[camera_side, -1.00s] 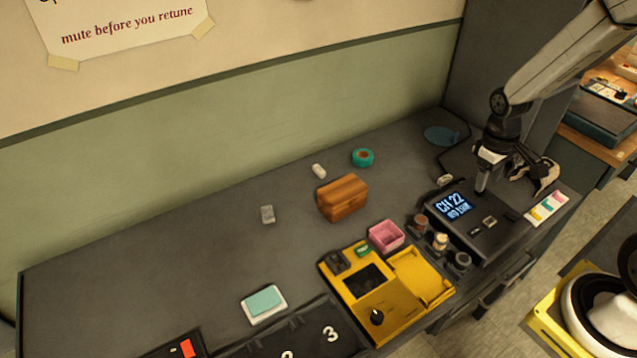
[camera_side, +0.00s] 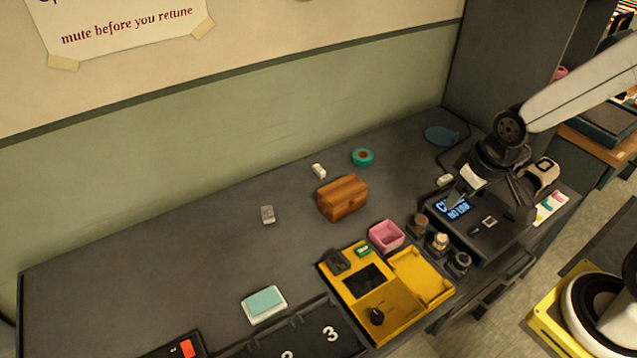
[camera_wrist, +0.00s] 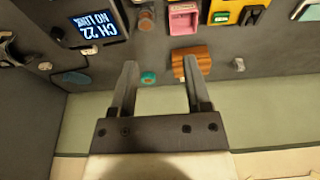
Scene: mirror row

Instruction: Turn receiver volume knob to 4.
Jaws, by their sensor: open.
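The receiver (camera_side: 474,238) is a dark box at the right of the bench with a lit screen reading CH 22 and a smaller line. The screen (camera_wrist: 97,24) shows upside down at the upper left of the wrist view. A small square pale-edged control (camera_side: 490,221) sits on the receiver's top. I cannot make out a numbered volume dial; my arm hides part of the box. My gripper (camera_side: 488,204) is over the receiver, its spread fingers covering part of the screen from the side. In the wrist view my gripper (camera_wrist: 160,66) is open and empty.
Several short cylinders (camera_side: 440,242) stand left of the receiver. Beyond are a pink box (camera_side: 386,236), a yellow panel (camera_side: 405,318) with a black knob (camera_side: 377,316), and a wooden chest (camera_side: 343,197). Teal tape (camera_side: 363,157) lies behind. The bench's left middle is mostly clear.

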